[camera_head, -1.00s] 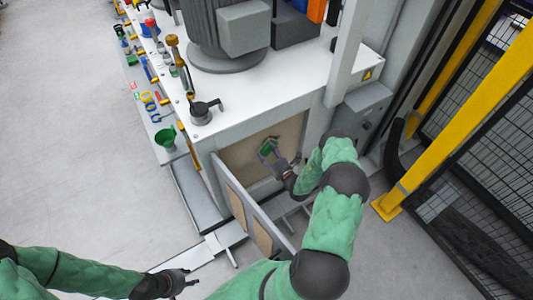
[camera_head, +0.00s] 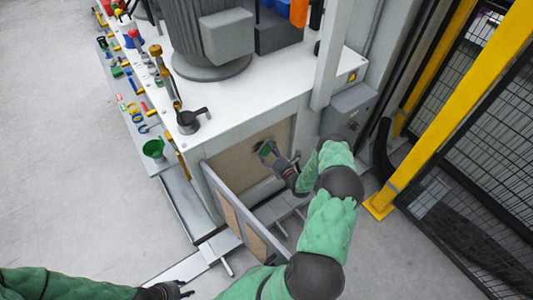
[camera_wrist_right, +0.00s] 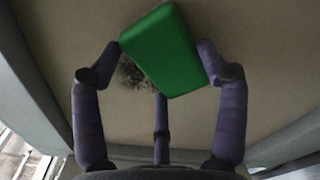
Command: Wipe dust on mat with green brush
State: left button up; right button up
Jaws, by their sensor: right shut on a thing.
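The green brush (camera_wrist_right: 160,48) is a green block held at a tilt between the purple fingers of my right gripper (camera_wrist_right: 160,72) in the right wrist view. The beige mat (camera_wrist_right: 255,65) is behind it, with a dark dust patch (camera_wrist_right: 130,72) left of and partly behind the brush. I cannot tell if the brush touches the mat. In the head view, my right gripper (camera_head: 273,155) holds the brush in front of the beige mat (camera_head: 232,163) in the cabinet's low opening. My left gripper (camera_head: 180,290) is at the bottom edge, away from the mat; its fingers are unclear.
An open panel door (camera_head: 245,215) stands in front of the opening, left of my right arm. A white bench top (camera_head: 270,95) carries a large grey motor (camera_head: 205,40). A green funnel (camera_head: 153,148) and tools line the left shelf. A yellow post (camera_head: 425,120) and mesh fence stand right.

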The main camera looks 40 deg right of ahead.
jog(key=shift+w+a+r+p, duration=0.1)
jog(key=shift+a+r+p, duration=0.15)
jog(key=shift+a+p, duration=0.3)
jog(key=shift+s+a+r+p, duration=0.1)
jog(key=shift+a+r+p, duration=0.25)
jog(key=shift+a, duration=0.35)
jog(key=shift+w+a+r+p, duration=0.1)
jog(key=shift+a+r+p, duration=0.05)
jog(key=shift+a+p, duration=0.45)
jog(key=shift+w+a, duration=0.15)
jog(key=shift+a, duration=0.65)
jog(key=shift+w+a, duration=0.15)
jog(key=shift+a, duration=0.65)
jog(key=shift+r+p, duration=0.8)
jog(key=shift+s+d+f+b, duration=0.15)
jog(key=shift+d+b, duration=0.15)
jog(key=shift+d, duration=0.6)
jog(key=shift+s+d+r+b, duration=0.1)
jog(key=shift+d+b, duration=0.15)
jog(key=shift+d, duration=0.6)
jog(key=shift+s+d+b, duration=0.1)
jog(key=shift+d+b, duration=0.6)
jog(key=shift+d, duration=1.25)
jog(key=shift+s+d+b, duration=0.2)
jog(key=shift+d+b, duration=0.4)
jog(key=shift+d, duration=0.95)
